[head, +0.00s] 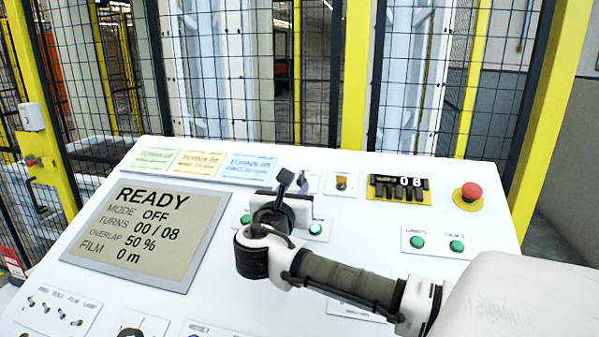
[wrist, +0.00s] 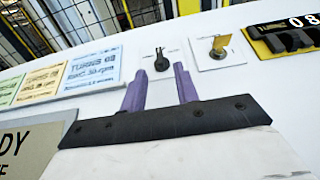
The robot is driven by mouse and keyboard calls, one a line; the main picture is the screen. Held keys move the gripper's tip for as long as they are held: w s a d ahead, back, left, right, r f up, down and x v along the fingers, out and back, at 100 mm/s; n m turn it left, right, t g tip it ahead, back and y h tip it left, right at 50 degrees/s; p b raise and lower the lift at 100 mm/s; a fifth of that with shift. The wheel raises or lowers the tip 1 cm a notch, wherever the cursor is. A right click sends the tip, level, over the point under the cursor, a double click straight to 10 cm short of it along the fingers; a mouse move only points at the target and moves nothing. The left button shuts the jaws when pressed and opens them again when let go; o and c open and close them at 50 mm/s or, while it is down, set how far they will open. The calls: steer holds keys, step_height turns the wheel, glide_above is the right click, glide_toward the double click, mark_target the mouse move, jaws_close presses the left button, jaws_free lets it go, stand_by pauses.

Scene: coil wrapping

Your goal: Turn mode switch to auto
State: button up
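A small black rotary switch (wrist: 161,60), which looks like the mode switch, sits on a white plate just beyond my fingertips in the wrist view. Its pointer stands roughly upright; its labels are too small to read. In the head view my gripper mostly hides it. My gripper (wrist: 160,84) has two purple fingers spread apart with nothing between them. The switch lies ahead of the gap, apart from both fingers. In the head view my gripper (head: 294,183) is over the upper middle of the console. The screen (head: 140,232) reads READY, MODE OFF, TURNS 00/08.
A key switch with a yellow tag (head: 343,183) is right of the rotary switch. Beyond it are a counter (head: 400,189) showing 08 and a red emergency button (head: 468,195). Green buttons (head: 437,243) sit at right. Coloured cards (head: 200,163) lie left; mesh fencing stands behind.

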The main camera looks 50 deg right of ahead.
mark_target(299, 180)
steer(key=p+x, duration=0.1)
steer(key=x, duration=0.4)
steer(key=shift+w+d+p, duration=0.15)
steer(key=shift+d+p, duration=0.15)
steer(key=shift+d, duration=0.05)
jaws_close()
